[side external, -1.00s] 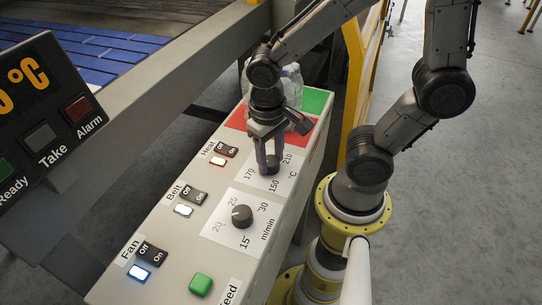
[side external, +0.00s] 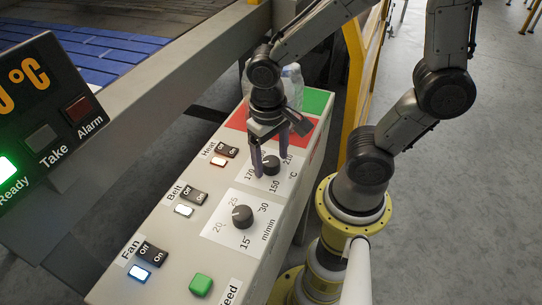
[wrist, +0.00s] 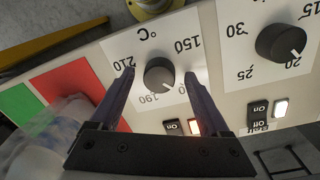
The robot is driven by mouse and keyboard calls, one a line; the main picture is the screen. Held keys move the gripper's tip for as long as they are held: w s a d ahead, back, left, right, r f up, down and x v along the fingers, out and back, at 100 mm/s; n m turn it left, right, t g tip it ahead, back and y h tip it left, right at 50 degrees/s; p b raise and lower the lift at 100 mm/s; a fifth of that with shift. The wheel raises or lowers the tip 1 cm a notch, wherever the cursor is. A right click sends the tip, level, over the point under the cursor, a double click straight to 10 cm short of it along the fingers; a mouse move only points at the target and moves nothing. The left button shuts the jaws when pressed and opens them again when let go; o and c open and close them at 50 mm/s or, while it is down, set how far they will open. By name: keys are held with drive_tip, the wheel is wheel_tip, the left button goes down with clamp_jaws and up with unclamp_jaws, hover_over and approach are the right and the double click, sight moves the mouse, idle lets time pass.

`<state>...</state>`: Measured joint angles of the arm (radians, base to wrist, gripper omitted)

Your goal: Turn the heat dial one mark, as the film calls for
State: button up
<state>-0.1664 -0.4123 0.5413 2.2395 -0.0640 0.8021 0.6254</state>
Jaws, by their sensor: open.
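The heat dial (side external: 271,163) is a dark round knob on a white scale plate marked 150 to 210 °C. In the wrist view the heat dial (wrist: 159,75) has a white pointer line aimed down and right, toward a label partly hidden by a finger. The 190 label shows below the knob. My gripper (side external: 270,166) is open, its two fingers on either side of the dial. In the wrist view my gripper (wrist: 159,79) shows a gap between each fingertip and the knob. The temperature display (side external: 25,85) is cut off, showing only "0 °C" in orange.
The Ready lamp (side external: 8,168) glows green; the Take lamp (side external: 41,138) and Alarm lamp (side external: 77,109) look dark. The speed dial (side external: 242,216), heat switch (side external: 227,151), belt switch (side external: 194,194) and fan switch (side external: 152,253) are nearby. Clear bottles (side external: 291,84) stand behind my gripper.

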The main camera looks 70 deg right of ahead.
sight(269, 163)
wheel_tip(269, 163, up, 14)
drive_tip(key=shift+w+a, duration=0.15)
drive_tip(key=shift+a, duration=0.2)
idle(0.5)
drive_tip(key=s+d+n+t, duration=0.1)
drive_tip(key=t, duration=0.1)
drive_tip(key=s+d+n+t, duration=0.1)
drive_tip(key=n+t, duration=0.1)
drive_tip(key=s+d+f+n+t, duration=0.1)
drive_tip(key=shift+s+n+t+y, duration=0.15)
drive_tip(key=shift+n+t+y, duration=0.15)
drive_tip(key=shift+n+t, duration=0.1)
